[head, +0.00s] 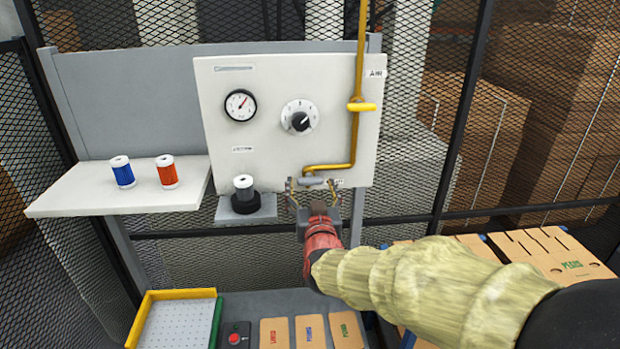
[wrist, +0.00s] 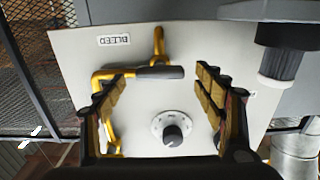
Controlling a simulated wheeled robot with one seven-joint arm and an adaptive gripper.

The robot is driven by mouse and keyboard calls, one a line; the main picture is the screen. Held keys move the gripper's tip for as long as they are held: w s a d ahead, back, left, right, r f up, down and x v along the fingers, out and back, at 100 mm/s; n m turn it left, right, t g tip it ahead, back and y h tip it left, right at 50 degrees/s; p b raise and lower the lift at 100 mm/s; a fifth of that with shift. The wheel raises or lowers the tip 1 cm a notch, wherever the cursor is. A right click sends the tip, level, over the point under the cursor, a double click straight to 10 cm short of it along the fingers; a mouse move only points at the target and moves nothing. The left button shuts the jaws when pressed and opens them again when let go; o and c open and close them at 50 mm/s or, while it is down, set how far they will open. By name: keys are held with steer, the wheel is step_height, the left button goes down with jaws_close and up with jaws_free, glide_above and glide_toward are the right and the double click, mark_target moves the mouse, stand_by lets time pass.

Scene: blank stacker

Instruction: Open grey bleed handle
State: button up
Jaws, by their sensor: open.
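The grey bleed handle (head: 311,181) sits low on the white panel, at the end of the yellow pipe. In the wrist view, which looks upside down, the handle (wrist: 160,72) lies crosswise below the BLEED label (wrist: 114,40). My gripper (head: 312,186) is open in front of the handle, one finger to each side. In the wrist view the handle appears between the fingertips of my gripper (wrist: 160,78), with a gap at the right; its left end is close to the left finger. I cannot tell the remaining depth or whether they touch.
The white panel (head: 220,110) carries a gauge (head: 240,105), a dial (head: 299,118) and a yellow valve handle (head: 361,106) on the pipe. A small shelf with a filter (head: 244,186) is close left of my gripper. A shelf (head: 90,200) holds blue and red spools.

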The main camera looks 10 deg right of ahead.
mark_target(310, 183)
steer(key=shift+w+p, duration=0.4)
steer(key=shift+w, duration=1.3)
steer(key=c, duration=1.1)
steer(key=shift+c, duration=0.4)
